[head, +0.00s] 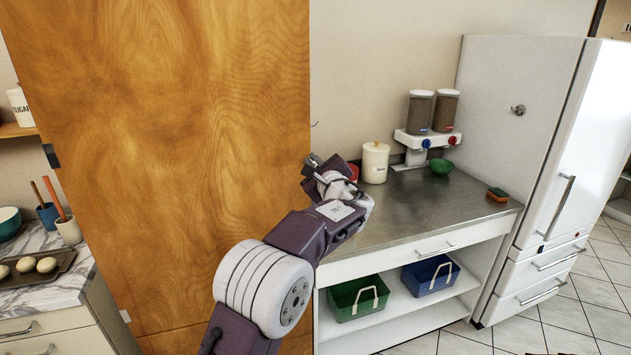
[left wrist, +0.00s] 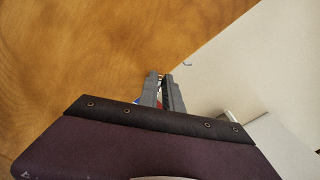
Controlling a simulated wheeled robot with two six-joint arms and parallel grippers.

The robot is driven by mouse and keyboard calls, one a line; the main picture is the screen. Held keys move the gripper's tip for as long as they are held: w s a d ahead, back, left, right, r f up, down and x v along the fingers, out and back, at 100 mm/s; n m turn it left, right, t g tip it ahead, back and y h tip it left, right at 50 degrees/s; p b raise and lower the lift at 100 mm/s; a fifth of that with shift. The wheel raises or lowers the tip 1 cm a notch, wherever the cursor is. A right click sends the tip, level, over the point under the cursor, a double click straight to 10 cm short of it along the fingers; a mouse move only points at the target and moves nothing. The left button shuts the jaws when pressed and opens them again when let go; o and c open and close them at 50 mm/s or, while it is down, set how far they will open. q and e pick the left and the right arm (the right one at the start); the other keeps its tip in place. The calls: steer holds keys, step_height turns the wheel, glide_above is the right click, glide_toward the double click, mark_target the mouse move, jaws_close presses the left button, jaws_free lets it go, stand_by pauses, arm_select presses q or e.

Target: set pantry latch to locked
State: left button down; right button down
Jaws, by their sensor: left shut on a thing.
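The pantry's tall wooden door (head: 190,130) fills the left half of the head view. It also fills the left of the left wrist view (left wrist: 80,50). My left gripper (head: 314,163) is at the door's right edge, about counter height. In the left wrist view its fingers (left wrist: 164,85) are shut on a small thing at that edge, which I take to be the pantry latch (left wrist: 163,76). Only a small bit of it shows between the fingertips, with blue and red specks behind the fingers. Its setting is hidden. My right gripper is not in view.
Right of the door is a steel counter (head: 425,215) with a white canister (head: 375,163), a grain dispenser (head: 420,140), a green bowl (head: 442,166) and a sponge (head: 497,194). A white fridge (head: 510,150) stands beyond. Green (head: 357,298) and blue (head: 430,276) baskets sit below.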

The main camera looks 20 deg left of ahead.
arm_select(q)
steer(key=n+b, duration=0.2)
steer(key=b, duration=0.1)
steer(key=f+n+b, duration=0.1)
steer(key=n+b, duration=0.1)
steer(key=b, duration=0.1)
steer(key=a+f+n+b, duration=0.1)
steer(key=n+b, duration=0.2)
steer(key=shift+s+f, duration=0.15)
steer(key=shift+s, duration=0.2)
steer(key=shift+f+n+b, duration=0.25)
steer(key=shift+n+b, duration=1.35)
steer(key=shift+n, duration=0.2)
steer(key=c, duration=1.5)
jaws_free()
